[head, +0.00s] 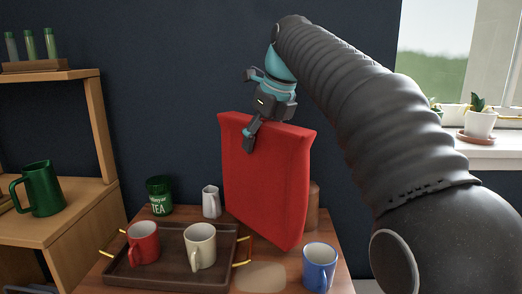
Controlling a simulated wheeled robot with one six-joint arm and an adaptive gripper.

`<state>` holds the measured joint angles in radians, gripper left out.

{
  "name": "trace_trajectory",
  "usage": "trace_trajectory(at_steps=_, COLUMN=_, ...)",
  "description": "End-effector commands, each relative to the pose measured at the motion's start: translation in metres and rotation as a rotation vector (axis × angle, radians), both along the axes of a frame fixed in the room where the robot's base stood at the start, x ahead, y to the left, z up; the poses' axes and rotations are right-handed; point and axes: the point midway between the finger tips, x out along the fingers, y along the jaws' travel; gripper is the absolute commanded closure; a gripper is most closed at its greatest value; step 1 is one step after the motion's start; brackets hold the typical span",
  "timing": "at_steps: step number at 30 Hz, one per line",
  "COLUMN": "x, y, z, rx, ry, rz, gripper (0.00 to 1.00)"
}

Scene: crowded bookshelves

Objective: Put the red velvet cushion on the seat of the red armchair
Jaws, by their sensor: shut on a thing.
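The red velvet cushion (265,180) hangs upright from my gripper (254,134). My gripper is shut on the cushion's top edge, and one finger shows on its near face. The cushion is in front of part of a wooden table; whether its lower corner touches anything I cannot tell. It partly hides a brown object behind its right side. The red armchair is not in view.
Below is a wooden table (335,270) with a dark tray (165,271) holding a red mug (143,243) and a cream mug (200,246). A blue mug (319,266), small white pitcher (211,202) and green tea tin (159,196) stand around it. Shelves are left, a windowsill right.

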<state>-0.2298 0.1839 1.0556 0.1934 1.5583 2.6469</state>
Motion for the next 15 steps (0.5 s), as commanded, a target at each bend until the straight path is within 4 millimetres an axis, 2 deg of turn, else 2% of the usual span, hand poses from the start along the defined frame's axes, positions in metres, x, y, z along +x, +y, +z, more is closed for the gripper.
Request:
trace_trajectory(at_steps=2, x=-0.001, y=0.000, z=-0.014, rx=-0.001, ry=0.001, rz=0.000, gripper=1.00)
trace_trajectory(at_steps=6, x=-0.001, y=0.000, z=-0.021, rx=0.000, ry=0.000, rz=0.001, gripper=1.00)
trace_trajectory(at_steps=15, x=0.000, y=0.000, z=-0.023, rx=0.000, ry=-0.001, rz=0.001, gripper=1.00)
